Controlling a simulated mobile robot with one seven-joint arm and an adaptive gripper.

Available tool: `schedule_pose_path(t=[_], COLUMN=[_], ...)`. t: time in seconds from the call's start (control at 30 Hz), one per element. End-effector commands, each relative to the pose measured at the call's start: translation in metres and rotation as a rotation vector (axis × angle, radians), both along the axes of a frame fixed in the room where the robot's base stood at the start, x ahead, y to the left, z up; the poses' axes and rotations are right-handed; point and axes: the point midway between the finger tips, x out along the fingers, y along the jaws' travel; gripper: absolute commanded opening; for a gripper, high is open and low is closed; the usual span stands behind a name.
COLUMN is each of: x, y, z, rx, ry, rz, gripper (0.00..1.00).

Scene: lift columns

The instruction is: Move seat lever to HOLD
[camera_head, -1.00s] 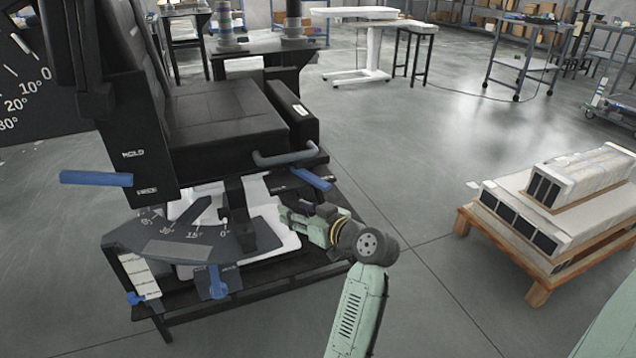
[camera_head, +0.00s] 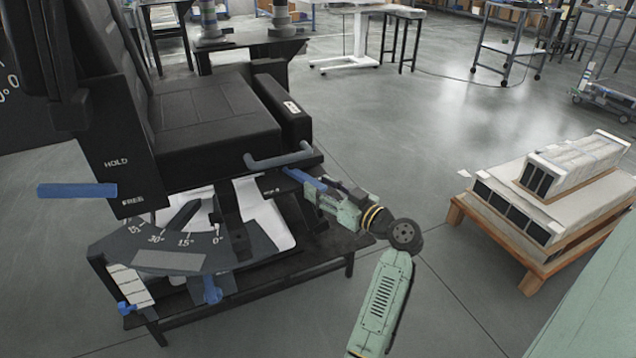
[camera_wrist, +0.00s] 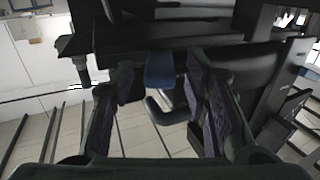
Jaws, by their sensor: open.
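The black seat (camera_head: 215,120) stands on a dark rig. A blue lever (camera_head: 304,178) sticks out below the seat's front right edge, beside a partly covered label. My gripper (camera_head: 312,188) is at this lever in the head view and hides part of it. In the wrist view the blue lever (camera_wrist: 160,68) shows between my spread fingers (camera_wrist: 157,85), with gaps on both sides. My gripper is open, not closed on it. Another blue lever (camera_head: 77,190) is at the left, between the HOLD and FREE labels on the side panel.
A grey bent handle (camera_head: 280,160) is close above my gripper. An angle scale (camera_head: 170,243) and a small blue lever (camera_head: 212,290) are lower on the rig. A wooden pallet with boxes (camera_head: 535,255) stands at right. The floor between is clear.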

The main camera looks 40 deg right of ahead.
Motion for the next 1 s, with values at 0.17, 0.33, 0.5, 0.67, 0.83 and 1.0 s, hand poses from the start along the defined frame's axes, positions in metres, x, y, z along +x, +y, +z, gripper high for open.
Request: schedule_pose_path(t=[0.17,0.33,0.5,0.67,0.83,1.0], x=[0.0135,0.0152,0.0150,0.0148,0.0147,0.0147], y=[0.0019,0.0020,0.0020,0.0020,0.0020,0.0020], z=[0.0005,0.0002,0.0001,0.0001,0.0001,0.0001], rx=[0.000,-0.001,0.000,0.000,0.000,0.000], ry=[0.000,0.000,0.000,0.000,0.000,0.000], rz=[0.000,-0.001,-0.001,-0.001,-0.001,-0.001], gripper=[0.42,0.42,0.39,0.28,0.17,0.05])
